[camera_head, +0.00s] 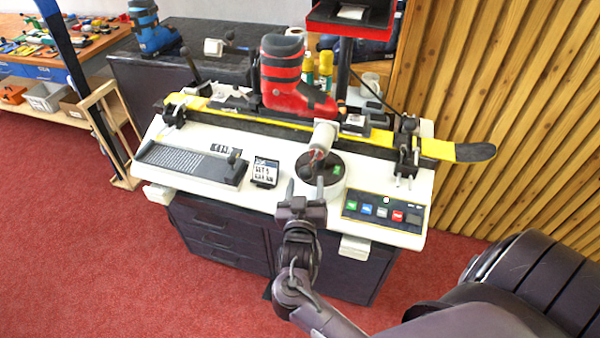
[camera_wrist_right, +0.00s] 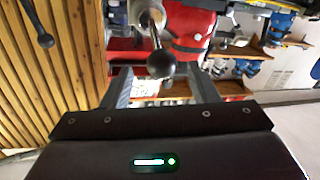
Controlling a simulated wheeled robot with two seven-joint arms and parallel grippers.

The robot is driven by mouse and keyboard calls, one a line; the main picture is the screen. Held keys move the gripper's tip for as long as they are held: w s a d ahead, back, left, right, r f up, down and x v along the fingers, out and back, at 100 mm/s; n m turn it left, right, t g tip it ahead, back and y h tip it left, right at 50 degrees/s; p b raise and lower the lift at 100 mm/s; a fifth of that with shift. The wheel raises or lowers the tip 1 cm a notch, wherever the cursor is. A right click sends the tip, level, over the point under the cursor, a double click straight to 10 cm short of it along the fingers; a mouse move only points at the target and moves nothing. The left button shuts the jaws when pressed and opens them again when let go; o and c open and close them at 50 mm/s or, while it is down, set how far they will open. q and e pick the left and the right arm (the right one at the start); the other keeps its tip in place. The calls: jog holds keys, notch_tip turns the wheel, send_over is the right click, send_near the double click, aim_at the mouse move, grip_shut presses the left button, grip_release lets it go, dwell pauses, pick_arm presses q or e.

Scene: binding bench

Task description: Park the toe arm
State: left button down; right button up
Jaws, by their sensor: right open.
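The toe arm appears to be the grey-white cylinder (camera_head: 325,135) in front of the red boot (camera_head: 285,78), above the round black disc (camera_head: 320,169) on the bench. In the right wrist view it shows as a metal cylinder (camera_wrist_right: 148,13) with a thin rod ending in a dark ball knob (camera_wrist_right: 160,63). My right gripper (camera_head: 306,188) is open at the front of the disc. In the wrist view the knob appears between its two fingers, with gaps on both sides; I cannot tell how deep it sits. My left gripper is out of view.
A yellow ski (camera_head: 455,150) lies clamped along the bench (camera_head: 290,205). A button panel (camera_head: 385,212) is to the right, a small display (camera_head: 265,172) and a ribbed black plate (camera_head: 190,162) to the left. A red tray (camera_head: 350,20) stands behind. Red floor is open in front.

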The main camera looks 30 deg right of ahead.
aim_at(305, 179)
jog(key=shift+p+x, duration=0.45)
jog(key=shift+x, duration=1.8)
jog(key=shift+a, duration=0.1)
grip_shut()
jog(key=shift+w+f, duration=0.1)
